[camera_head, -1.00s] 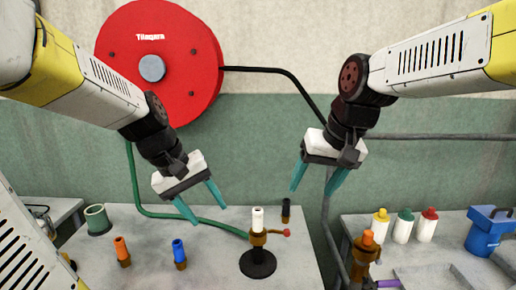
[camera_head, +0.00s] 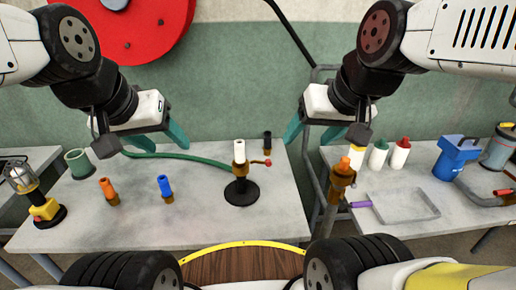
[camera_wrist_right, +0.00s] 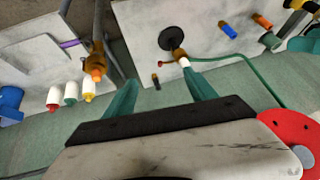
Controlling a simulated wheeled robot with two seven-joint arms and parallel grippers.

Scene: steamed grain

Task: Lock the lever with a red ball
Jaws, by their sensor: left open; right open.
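The lever with a red ball (camera_head: 267,163) sticks out to the right from a brass valve (camera_head: 239,166) with a white nozzle, on a black round base (camera_head: 241,192) on the grey table. The red ball also shows in the right wrist view (camera_wrist_right: 164,62), between and beyond the fingertips. My right gripper (camera_head: 311,136) is open and empty, above and right of the lever in the head view, apart from it. It also shows in the right wrist view (camera_wrist_right: 160,92). My left gripper (camera_head: 146,141) is open and empty, left of the valve.
Orange (camera_head: 108,190) and blue (camera_head: 165,187) nozzles, a green cup (camera_head: 78,164) and a yellow-based lamp (camera_head: 46,208) stand left. A black nozzle (camera_head: 267,142) stands behind the lever. An orange-topped brass fitting (camera_head: 342,178) and a tray (camera_head: 401,207) are right. A green hose (camera_head: 190,159) runs behind.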

